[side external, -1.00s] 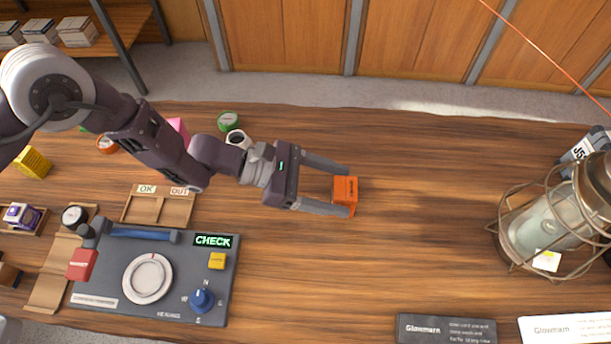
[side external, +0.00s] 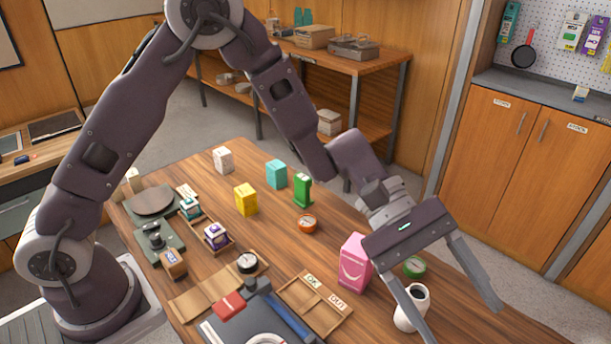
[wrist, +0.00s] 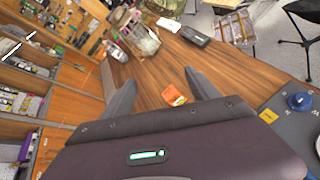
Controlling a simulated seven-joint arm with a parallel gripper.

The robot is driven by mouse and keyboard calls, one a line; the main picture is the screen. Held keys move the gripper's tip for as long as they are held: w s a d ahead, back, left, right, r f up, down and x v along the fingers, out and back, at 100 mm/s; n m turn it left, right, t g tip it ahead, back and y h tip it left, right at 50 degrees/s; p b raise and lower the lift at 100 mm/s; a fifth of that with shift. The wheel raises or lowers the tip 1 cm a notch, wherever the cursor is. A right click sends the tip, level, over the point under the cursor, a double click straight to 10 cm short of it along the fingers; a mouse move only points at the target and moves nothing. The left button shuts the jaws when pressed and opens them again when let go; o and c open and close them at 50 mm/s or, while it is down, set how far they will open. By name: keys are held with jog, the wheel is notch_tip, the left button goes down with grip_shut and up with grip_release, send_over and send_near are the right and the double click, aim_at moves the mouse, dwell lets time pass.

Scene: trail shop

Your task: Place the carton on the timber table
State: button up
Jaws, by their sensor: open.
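My gripper (wrist: 163,78) is open, and no finger clearly touches the carton. In the side view my gripper (side external: 460,322) hangs over the right end of the timber table (side external: 345,225), fingers wide apart. The orange carton is not visible in that view. The table also shows in the wrist view (wrist: 160,62).
A white mug (side external: 411,307), a pink box (side external: 355,263) and a green round tin (side external: 414,267) stand close to my gripper. A console (side external: 245,325) and a wooden sorting tray (side external: 315,303) lie left. A caged lantern (wrist: 142,40) stands beyond clear tabletop.

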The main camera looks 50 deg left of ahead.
jog(key=s+a+r+m+t+y, duration=0.1)
jog(key=s+a+r+m+y, duration=0.3)
jog(key=s+a+r+m, duration=0.4)
jog(key=s+a+m+t+y, duration=0.1)
jog(key=s+a+t+y, duration=0.2)
jog(key=a, duration=0.9)
jog(key=s+a+r+m+t+y, duration=0.1)
jog(key=s+a+t+y, duration=0.3)
jog(key=a, duration=0.9)
jog(key=s+y, duration=0.1)
jog(key=s, duration=0.1)
jog(key=shift+s, duration=0.3)
